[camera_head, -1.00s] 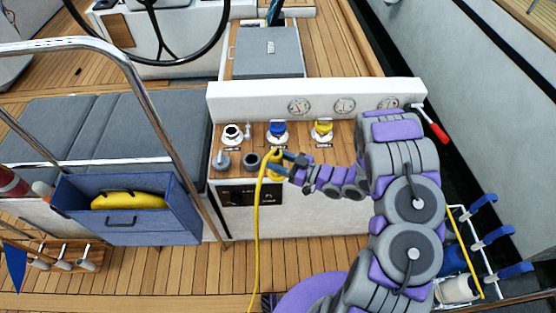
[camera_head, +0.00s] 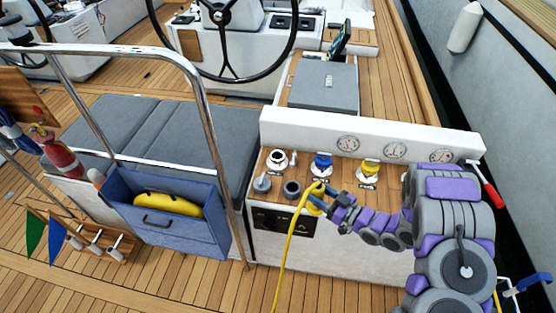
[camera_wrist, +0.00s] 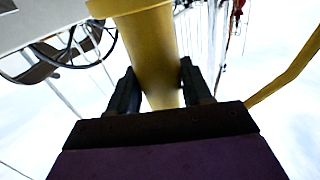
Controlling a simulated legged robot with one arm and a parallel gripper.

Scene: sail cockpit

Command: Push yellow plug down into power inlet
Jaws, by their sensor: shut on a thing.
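The yellow plug (camera_head: 315,194) is at the front edge of the console's wooden top, with its yellow cord (camera_head: 286,250) hanging down the console front to the deck. My gripper (camera_head: 319,201) reaches in from the right and is shut on the plug. The wrist view also shows the plug (camera_wrist: 150,55) between my two dark fingers (camera_wrist: 157,82), with sky behind. A dark round socket with a grey rim (camera_head: 292,188), apparently the power inlet, lies just left of the plug. The plug appears beside it; its lower end and any contact are hidden.
A grey fitting (camera_head: 262,184) sits left of the socket. White (camera_head: 277,159), blue (camera_head: 321,164) and yellow (camera_head: 369,168) fittings stand behind, before a raised gauge panel (camera_head: 375,137). A red-handled lever (camera_head: 492,189) is at right. A steel rail (camera_head: 205,105) stands left.

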